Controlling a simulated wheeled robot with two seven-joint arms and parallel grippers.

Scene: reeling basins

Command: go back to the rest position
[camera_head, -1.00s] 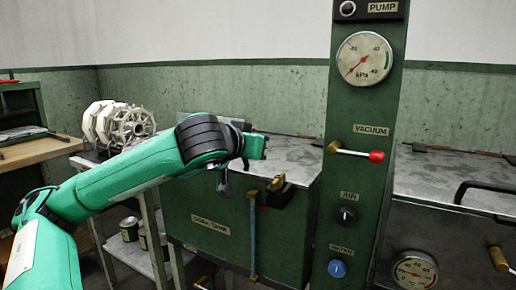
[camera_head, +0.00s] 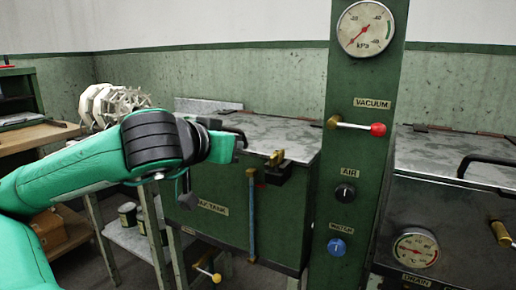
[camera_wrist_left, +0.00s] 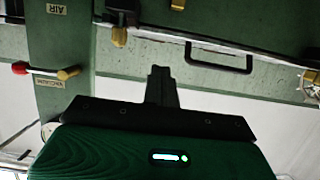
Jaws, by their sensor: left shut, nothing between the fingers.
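My left arm, green with black joints, comes in from the left in the head view. My right gripper is not in view.
A green panel (camera_head: 362,95) with a vacuum gauge, red-knobbed lever and dials stands right of the tank. A second metal basin (camera_head: 450,195) is at the right. White reels (camera_head: 108,104) and a shelf with tins (camera_head: 128,214) are at the left.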

